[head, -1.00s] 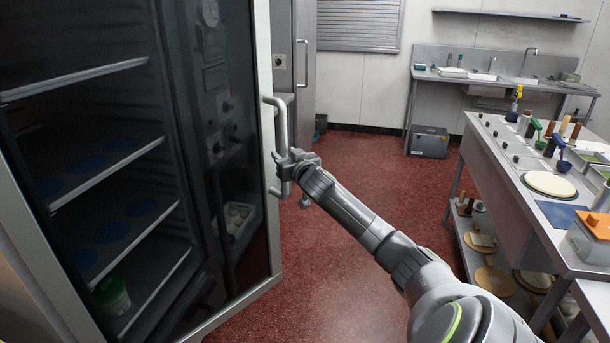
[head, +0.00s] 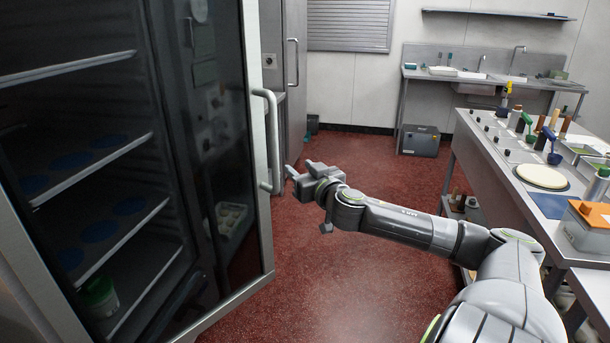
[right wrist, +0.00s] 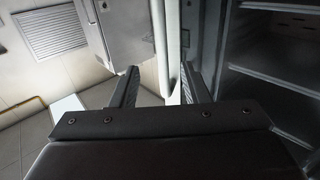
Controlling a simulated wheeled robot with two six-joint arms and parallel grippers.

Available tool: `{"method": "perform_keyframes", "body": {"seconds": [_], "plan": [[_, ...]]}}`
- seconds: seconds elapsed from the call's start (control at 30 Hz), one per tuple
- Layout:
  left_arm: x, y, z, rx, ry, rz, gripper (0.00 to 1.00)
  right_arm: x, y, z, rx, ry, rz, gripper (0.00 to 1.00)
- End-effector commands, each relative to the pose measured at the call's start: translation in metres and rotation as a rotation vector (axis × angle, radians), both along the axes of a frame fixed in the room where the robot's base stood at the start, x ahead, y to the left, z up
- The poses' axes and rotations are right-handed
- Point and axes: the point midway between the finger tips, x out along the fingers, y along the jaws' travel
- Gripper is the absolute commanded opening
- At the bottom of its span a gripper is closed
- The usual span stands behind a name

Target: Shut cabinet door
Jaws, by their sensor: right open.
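The tall cabinet's glass door (head: 215,170) stands ajar on the left in the head view, with a pale frame and a vertical bar handle (head: 272,140). The shelves inside show to the left of the door. My right gripper (head: 298,169) is open and empty, just right of the handle's lower end, apparently apart from it. In the right wrist view the open fingers (right wrist: 158,88) show with a pale upright bar (right wrist: 170,50) beyond and between them; it looks like the door's edge or handle. My left gripper is not in view.
A work table (head: 500,190) with tools and tubs stands at the right, near my right arm. A sink counter (head: 480,75) and a grey box (head: 419,140) are at the back. The red floor (head: 350,170) between is clear.

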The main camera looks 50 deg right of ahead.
Motion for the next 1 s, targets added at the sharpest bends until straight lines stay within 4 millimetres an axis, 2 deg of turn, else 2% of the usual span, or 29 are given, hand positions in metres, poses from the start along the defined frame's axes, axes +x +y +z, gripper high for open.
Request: {"method": "perform_keyframes", "body": {"seconds": [0.27, 1.0], "plan": [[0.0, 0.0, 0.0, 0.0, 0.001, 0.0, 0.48, -0.014, 0.006, 0.0, 0.0, 0.0, 0.002, 0.42], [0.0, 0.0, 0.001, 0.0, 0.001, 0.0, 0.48, -0.015, 0.006, 0.0, 0.002, -0.001, 0.002, 0.41]]}}
